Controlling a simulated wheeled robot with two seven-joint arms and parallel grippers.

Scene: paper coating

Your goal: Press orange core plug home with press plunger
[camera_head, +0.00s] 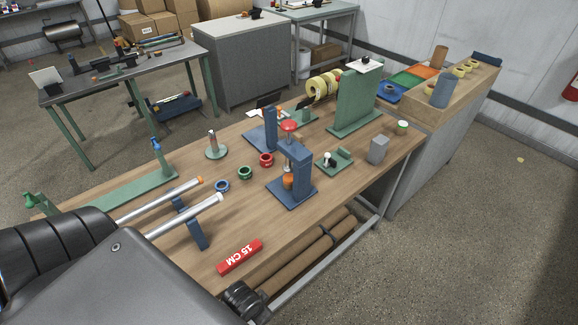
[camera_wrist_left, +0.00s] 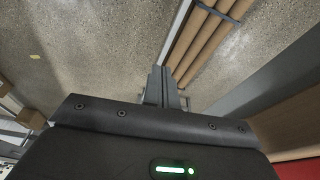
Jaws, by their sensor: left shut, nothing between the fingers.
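A blue press (camera_head: 302,170) with a red-knobbed plunger (camera_head: 289,126) stands on its blue base on the wooden workbench. The plunger knob is up, above the press arm. An orange piece (camera_head: 288,182), seemingly the orange core plug, is under the press arm, partly hidden by the frame. I cannot tell how deep it sits. My left gripper (camera_wrist_left: 160,78) is shut and empty in the left wrist view, with the floor and brown tubes beyond it. I cannot make out its fingers in the head view. My right gripper is not in view.
Red (camera_head: 266,160), green (camera_head: 245,173) and blue (camera_head: 222,186) rings lie left of the press. Two metal rods (camera_head: 170,222) rest on a blue stand. A red 15 CM block (camera_head: 240,257) lies near the front edge. Brown tubes (camera_head: 310,255) are below the bench.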

